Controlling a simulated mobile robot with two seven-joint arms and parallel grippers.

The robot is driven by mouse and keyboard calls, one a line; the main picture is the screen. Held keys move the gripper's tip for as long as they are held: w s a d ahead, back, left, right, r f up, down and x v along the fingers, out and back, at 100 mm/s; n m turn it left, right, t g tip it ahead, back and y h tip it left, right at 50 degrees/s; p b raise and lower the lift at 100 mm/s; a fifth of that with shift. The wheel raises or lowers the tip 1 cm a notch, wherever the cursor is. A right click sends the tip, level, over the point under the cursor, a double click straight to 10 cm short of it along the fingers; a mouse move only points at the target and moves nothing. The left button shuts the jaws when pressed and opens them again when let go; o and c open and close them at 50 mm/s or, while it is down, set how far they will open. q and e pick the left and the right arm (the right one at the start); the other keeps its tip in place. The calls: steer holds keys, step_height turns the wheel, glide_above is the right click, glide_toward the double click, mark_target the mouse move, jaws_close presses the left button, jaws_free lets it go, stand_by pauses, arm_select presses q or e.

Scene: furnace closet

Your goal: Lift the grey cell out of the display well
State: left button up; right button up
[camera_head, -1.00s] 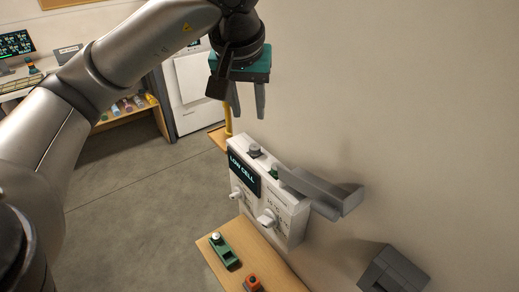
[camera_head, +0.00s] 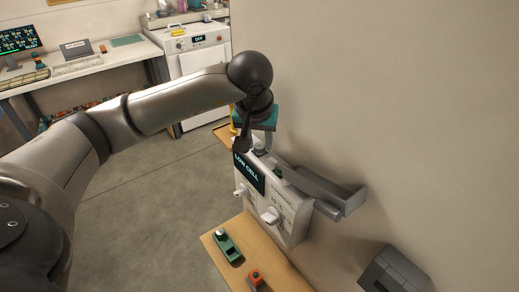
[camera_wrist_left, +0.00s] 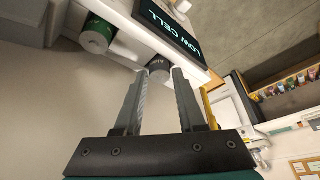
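The white wall unit (camera_head: 289,222) carries a dark LOW CELL display (camera_head: 249,174). The display also shows in the left wrist view (camera_wrist_left: 172,28). The grey cell (camera_wrist_left: 160,64) stands in the unit's top beside the display; in the head view my gripper mostly hides it. A green cell (camera_wrist_left: 97,34) stands in the top further along. My left gripper (camera_wrist_left: 161,76) is open, pointing down at the unit's top. Its two fingertips lie either side of the grey cell's end in the wrist view; I cannot tell if they touch it. My right gripper is not in view.
A grey tray (camera_head: 327,192) juts from the wall behind the unit. Below, a wooden shelf (camera_head: 262,248) holds a green device (camera_head: 228,248) and an orange-topped block (camera_head: 255,279). A dark grey box (camera_head: 394,274) is on the wall at lower right. The floor on the left is clear.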

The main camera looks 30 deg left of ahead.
arm_select(q)
steer(key=shift+f, duration=0.3)
jaws_close()
steer(key=shift+w+r, duration=0.1)
steer(key=shift+r, duration=0.05)
stand_by(0.3)
